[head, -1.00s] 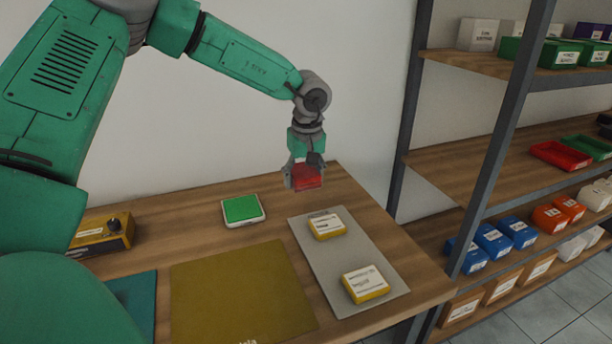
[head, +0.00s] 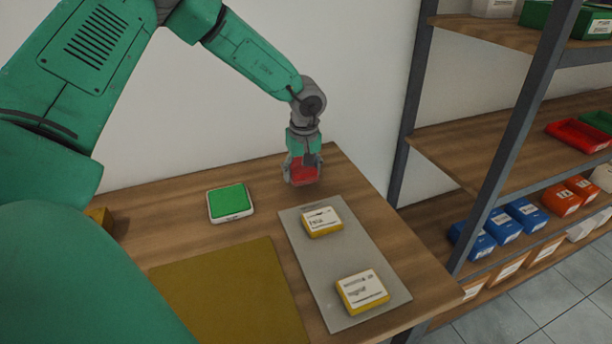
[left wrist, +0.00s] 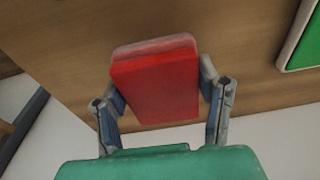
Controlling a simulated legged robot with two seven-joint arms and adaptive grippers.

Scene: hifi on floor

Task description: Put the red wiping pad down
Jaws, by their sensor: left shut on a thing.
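The red wiping pad (head: 302,173) is held between the fingers of my left gripper (head: 301,170), over the back of the wooden table. In the left wrist view the red pad (left wrist: 155,80) sits between the two fingers (left wrist: 162,105), with the wooden top behind it. I cannot tell whether the pad touches the table. My right gripper is not in view.
A green pad on a white base (head: 230,201) lies left of the gripper. A grey mat (head: 325,265) bears two yellow-and-white boxes (head: 322,221). An olive mat (head: 230,295) lies in front. A shelf post (head: 409,115) stands to the right. Bare wood surrounds the gripper.

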